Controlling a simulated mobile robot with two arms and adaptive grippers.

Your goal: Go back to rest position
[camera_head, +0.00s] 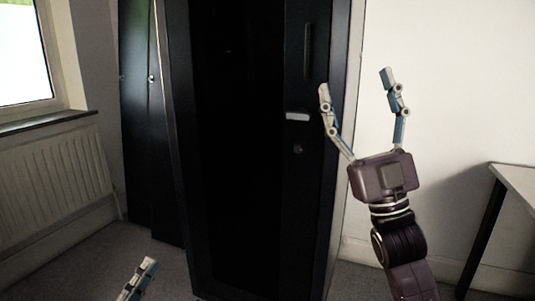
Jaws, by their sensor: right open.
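My right gripper (357,90) is raised in front of the right edge of a tall black cabinet (240,150), with its fingers spread and pointing up. Nothing is between its fingers. Its left finger overlaps the cabinet door near a light handle (298,117); I cannot tell whether they touch. Of my left gripper, only part of a finger (142,279) shows at the bottom edge, left of the cabinet's base. The rest of it is out of the frame.
A white-topped table (517,181) with a dark leg stands at the right. Another dark cabinet (136,130) stands behind at the left. A radiator (55,180) sits under a window (22,55) on the left wall. Grey floor (110,262) lies open at the lower left.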

